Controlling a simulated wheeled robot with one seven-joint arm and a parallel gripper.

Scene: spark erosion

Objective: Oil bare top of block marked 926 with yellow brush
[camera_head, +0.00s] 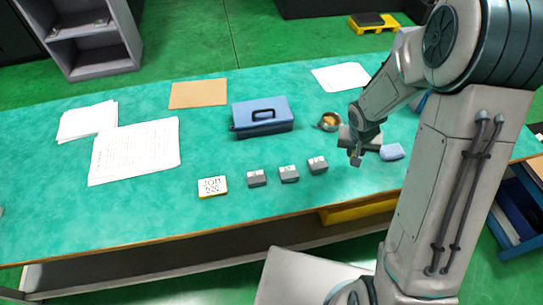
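Three small grey blocks stand in a row near the table's front: a left block (257,179), a middle block (289,174) and a right block (318,165). Each has a paler patch with marks too small to read, so I cannot tell which is 926. My gripper (355,159) points down over the table, right of the right block and apart from it. A small yellowish bit shows at its fingers; I cannot tell whether this is the yellow brush. A round metal pot (328,122) with orange-brown contents stands behind my gripper. No brush is clearly visible elsewhere.
A blue toolbox (262,117) stands behind the blocks. A white card with a yellow edge (213,187) lies left of them. A blue pad (392,152) lies right of my gripper. Papers (135,150) and a brown board (198,94) lie left and back. The front left table is clear.

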